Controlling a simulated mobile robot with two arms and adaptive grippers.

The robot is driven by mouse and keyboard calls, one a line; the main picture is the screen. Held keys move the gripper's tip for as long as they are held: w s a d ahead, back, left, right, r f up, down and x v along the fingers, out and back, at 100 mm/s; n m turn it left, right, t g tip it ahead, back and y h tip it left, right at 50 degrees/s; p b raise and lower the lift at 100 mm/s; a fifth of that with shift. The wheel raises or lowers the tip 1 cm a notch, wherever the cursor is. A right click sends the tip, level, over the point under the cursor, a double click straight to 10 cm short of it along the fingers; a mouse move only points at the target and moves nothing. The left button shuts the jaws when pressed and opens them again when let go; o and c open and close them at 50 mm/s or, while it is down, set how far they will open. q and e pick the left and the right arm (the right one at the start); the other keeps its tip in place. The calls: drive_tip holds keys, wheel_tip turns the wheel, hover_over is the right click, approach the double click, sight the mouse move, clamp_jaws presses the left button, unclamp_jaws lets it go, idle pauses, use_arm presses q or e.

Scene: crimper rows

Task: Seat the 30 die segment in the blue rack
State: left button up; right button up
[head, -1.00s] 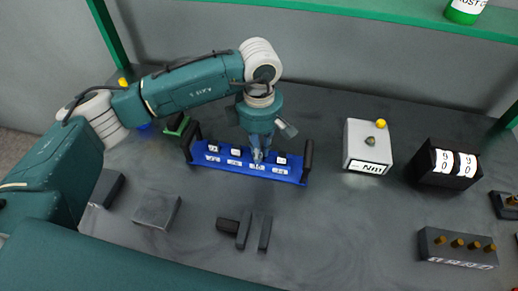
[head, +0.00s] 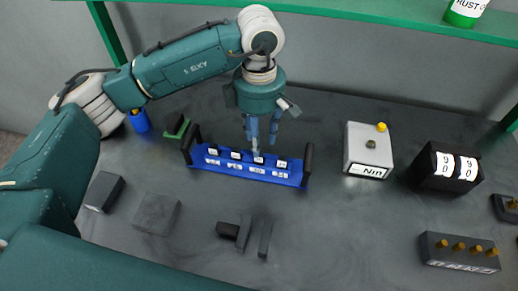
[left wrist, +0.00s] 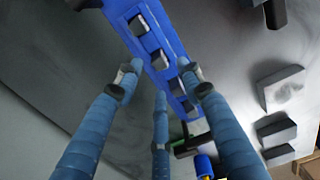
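The blue rack (head: 230,169) stands at the back middle of the table between two dark end posts. Its front carries a row of white labels; the third from the left seems to read 30. A black piece with a pale top, which I take for the 30 die segment (head: 258,159), sits upright in the slot behind that label. Similar pieces stand in the other slots. My left gripper (head: 262,140) is just above the rack, fingers spread and empty. In the left wrist view the fingers (left wrist: 160,80) are apart, with the rack (left wrist: 122,12) beyond them. My right gripper is not in view.
Loose dark pieces (head: 244,232) lie in front of the rack; grey blocks (head: 157,213) lie front left. A green holder (head: 178,128) and blue cylinder (head: 140,122) stand behind left. A white box (head: 367,150), black counter (head: 447,168) and pegged block (head: 458,250) are right.

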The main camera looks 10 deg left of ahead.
use_arm(q)
wheel_tip(320, 180, up, 5)
drive_tip(key=shift+r, duration=0.2)
idle(0.6)
